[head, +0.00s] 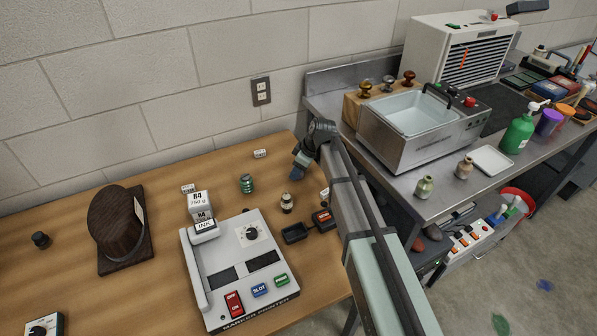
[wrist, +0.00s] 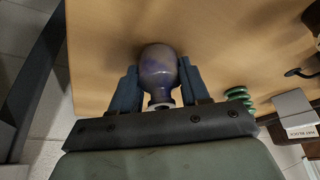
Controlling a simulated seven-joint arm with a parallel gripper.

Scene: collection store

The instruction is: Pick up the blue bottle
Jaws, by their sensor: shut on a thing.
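The blue bottle (wrist: 158,66), mottled blue and greyish purple with a rounded body and a narrower pale neck, shows in the wrist view. My gripper (wrist: 159,75) has one finger on each side of it and is shut on it, with the neck toward the palm. Table surface lies behind the bottle; I cannot tell whether it touches the table. In the head view my gripper (head: 298,168) is at the back right of the wooden table (head: 160,165). The bottle cannot be made out clearly there.
A steel bench (head: 440,205) with a water bath (head: 420,125) is on the right.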

